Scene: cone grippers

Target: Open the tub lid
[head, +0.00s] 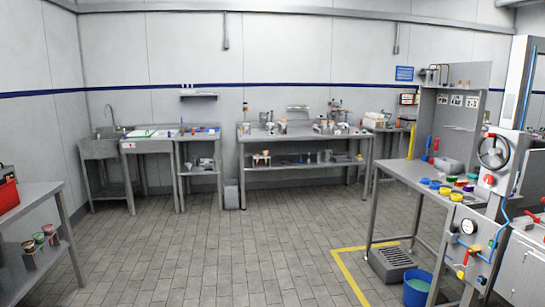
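Neither of my grippers shows in the head view. Several cups or small tubs with coloured tops (39,238) stand on the lower shelf of the left bench. I cannot tell which of these is the task's tub, or whether any lid is open.
The right steel table (400,170) stands beside a machine with a handwheel (493,151). A blue bucket (417,287) and a grated floor box (391,263) are by its legs. Benches (303,134) line the back wall. The tiled floor (215,250) in the middle is clear.

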